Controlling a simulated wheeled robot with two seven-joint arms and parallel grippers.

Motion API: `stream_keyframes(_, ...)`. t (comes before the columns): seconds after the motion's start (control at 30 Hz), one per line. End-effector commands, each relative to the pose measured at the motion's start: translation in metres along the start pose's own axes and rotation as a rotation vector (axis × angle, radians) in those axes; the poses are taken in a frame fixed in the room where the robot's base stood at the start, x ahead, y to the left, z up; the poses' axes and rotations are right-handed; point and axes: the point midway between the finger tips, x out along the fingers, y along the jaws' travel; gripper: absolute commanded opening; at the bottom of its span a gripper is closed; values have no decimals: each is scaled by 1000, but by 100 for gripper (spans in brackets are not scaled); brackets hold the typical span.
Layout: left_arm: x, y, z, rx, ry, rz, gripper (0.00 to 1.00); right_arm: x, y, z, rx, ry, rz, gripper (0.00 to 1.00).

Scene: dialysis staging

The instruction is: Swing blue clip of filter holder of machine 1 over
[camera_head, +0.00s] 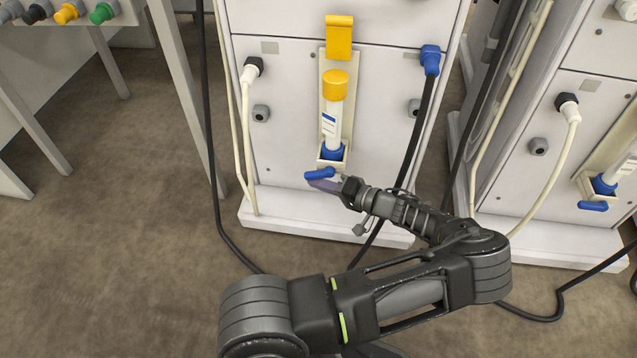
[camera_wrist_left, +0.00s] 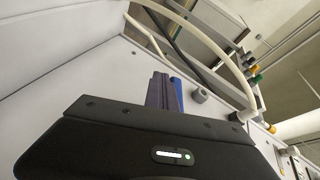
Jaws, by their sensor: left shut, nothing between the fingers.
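The machine in the middle (camera_head: 290,70) has a filter holder (camera_head: 347,95) on its front. A white filter (camera_head: 332,125) with a yellow top and blue bottom stands upright in it. The blue clip (camera_head: 320,174) lies across just below the holder, pointing to the left. My left gripper (camera_head: 323,185) is shut and empty, its purplish fingers right under and beside the clip. In the left wrist view the shut fingers (camera_wrist_left: 158,92) overlap the clip (camera_wrist_left: 178,95); I cannot tell whether they touch it. My right gripper is not in view.
A yellow clip (camera_head: 339,38) sits above the filter. A white hose (camera_head: 247,120) runs down on the left and a black hose (camera_head: 419,115) with a blue plug on the right. A similar machine (camera_head: 590,60) stands at the right. The floor (camera_head: 110,230) at the left is clear.

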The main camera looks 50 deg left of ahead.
Motion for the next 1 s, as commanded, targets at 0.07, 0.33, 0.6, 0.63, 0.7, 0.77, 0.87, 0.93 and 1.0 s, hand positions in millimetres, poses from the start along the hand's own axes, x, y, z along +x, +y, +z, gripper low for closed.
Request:
stream_keyframes(0.07,0,0,0,0,0,0,0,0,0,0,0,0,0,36)
stream_keyframes(0.33,0,4,1,0,0,0,0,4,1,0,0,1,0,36)
stream_keyframes(0.6,5,36,9,0,-4,-2,0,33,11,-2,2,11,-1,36)
stream_keyframes(0.63,6,42,10,-1,-5,-2,0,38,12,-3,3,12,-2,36)
stream_keyframes(0.7,-7,41,7,-1,-1,2,0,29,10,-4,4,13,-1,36)
stream_keyframes(0.77,-21,44,8,0,0,2,0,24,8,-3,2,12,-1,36)
stream_keyframes(0.87,-42,53,12,-1,-2,1,0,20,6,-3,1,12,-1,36)
stream_keyframes(0.93,-56,59,13,0,-1,1,0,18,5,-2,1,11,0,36)
stream_keyframes(1.0,-68,63,15,0,-2,0,0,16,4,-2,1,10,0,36)
